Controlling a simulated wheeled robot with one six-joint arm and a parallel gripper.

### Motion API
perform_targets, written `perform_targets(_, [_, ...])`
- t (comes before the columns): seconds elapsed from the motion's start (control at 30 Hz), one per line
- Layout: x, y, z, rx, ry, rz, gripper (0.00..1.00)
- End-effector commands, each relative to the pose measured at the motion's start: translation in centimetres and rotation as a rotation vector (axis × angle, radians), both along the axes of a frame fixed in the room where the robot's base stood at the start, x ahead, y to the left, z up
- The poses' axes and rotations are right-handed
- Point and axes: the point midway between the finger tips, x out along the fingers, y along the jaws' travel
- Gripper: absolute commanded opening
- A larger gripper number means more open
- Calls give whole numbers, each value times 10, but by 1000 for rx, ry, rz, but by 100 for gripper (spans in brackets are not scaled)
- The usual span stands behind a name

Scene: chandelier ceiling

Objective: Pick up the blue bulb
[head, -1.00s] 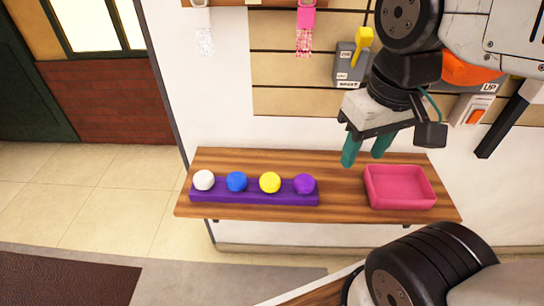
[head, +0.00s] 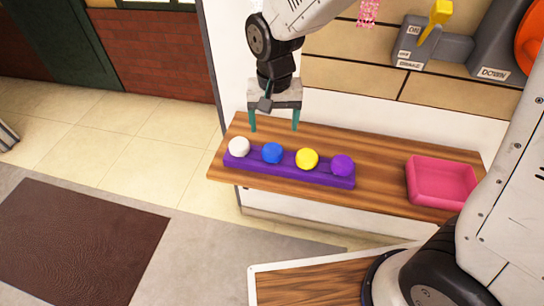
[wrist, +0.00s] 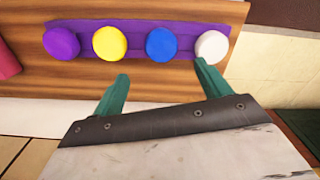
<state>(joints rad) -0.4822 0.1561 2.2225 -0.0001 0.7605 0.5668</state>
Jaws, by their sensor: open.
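The blue bulb (head: 272,153) sits in a purple holder (head: 318,179) on a wooden shelf, between the white bulb (head: 239,146) and the yellow bulb (head: 307,159). A purple bulb (head: 342,165) is at the holder's right end. My gripper (head: 274,126) is open and empty, pointing down above the holder near the blue and white bulbs. In the wrist view the blue bulb (wrist: 161,44) lies beyond the gap between the teal fingers (wrist: 162,80). The right finger there is close below the white bulb (wrist: 212,46); I cannot tell whether they touch.
A pink tray (head: 440,201) stands on the right of the wooden shelf (head: 385,172). Behind it is a wall with a grey unit bearing a yellow lever (head: 437,17). Tiled floor (head: 150,130) is open to the left.

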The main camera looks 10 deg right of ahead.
Motion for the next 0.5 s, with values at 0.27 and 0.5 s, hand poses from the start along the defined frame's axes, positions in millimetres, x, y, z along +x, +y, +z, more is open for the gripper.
perform_targets(0.27, [2, 7, -31, -3, 5, -2, 76])
perform_targets(0.5, [2, 4, -64, -2, 6, -3, 76])
